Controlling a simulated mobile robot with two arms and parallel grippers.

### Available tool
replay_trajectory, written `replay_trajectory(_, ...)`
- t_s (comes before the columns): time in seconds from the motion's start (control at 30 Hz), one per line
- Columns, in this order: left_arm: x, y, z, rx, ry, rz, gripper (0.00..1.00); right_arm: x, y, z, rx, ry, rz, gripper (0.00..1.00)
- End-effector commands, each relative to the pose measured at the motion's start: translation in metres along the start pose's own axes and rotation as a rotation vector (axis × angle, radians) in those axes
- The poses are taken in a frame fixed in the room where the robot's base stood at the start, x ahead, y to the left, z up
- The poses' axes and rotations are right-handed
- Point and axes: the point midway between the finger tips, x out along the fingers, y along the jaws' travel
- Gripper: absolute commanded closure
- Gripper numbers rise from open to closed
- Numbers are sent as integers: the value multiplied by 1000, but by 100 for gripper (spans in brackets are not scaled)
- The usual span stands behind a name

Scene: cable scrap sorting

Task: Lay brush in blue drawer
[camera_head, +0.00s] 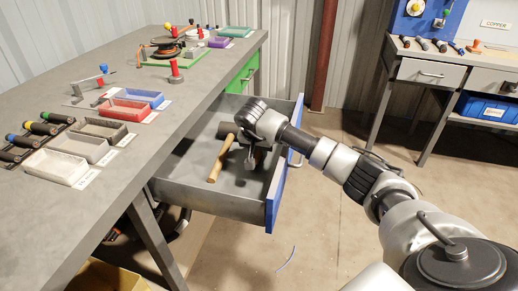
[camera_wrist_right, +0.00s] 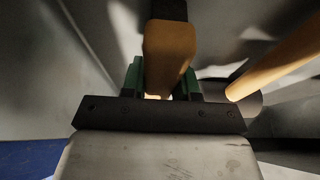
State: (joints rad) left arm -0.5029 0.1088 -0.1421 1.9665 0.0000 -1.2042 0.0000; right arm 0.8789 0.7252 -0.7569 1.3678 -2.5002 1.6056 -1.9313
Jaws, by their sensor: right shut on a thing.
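The blue drawer (camera_head: 273,198) is pulled out from under the grey workbench, its blue front facing right. My right gripper (camera_head: 250,158) reaches down inside it. In the right wrist view the green fingers of my right gripper (camera_wrist_right: 160,85) are shut on the brush (camera_wrist_right: 168,48), which shows a wooden part and a dark part beyond. In the head view the brush is mostly hidden by the gripper; whether it touches the drawer floor I cannot tell. My left gripper is not in view.
A wooden-handled hammer (camera_head: 221,158) lies in the drawer just left of my gripper; its handle also shows in the right wrist view (camera_wrist_right: 275,62). Several tools and small trays lie on the workbench (camera_head: 150,160). A green-fronted drawer (camera_head: 245,76) is behind. The drawer's near floor is bare.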

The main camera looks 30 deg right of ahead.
Motion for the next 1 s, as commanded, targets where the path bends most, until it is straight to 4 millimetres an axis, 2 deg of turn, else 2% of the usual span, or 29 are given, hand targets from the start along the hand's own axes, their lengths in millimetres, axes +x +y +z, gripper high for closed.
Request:
replay_trajectory(0.23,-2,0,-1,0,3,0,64,2,0,0,0,1,0,97)
replay_trajectory(0.27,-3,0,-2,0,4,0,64,1,0,0,0,0,0,66)
replay_trajectory(0.4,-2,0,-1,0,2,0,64,1,0,0,0,0,0,45)
replay_trajectory(0.77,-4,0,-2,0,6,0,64,-3,0,-1,0,1,0,45)
replay_trajectory(0.87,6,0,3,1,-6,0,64,-18,0,-2,0,3,-2,45)
replay_trajectory(1.0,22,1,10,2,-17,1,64,-48,0,-2,0,5,-3,45)
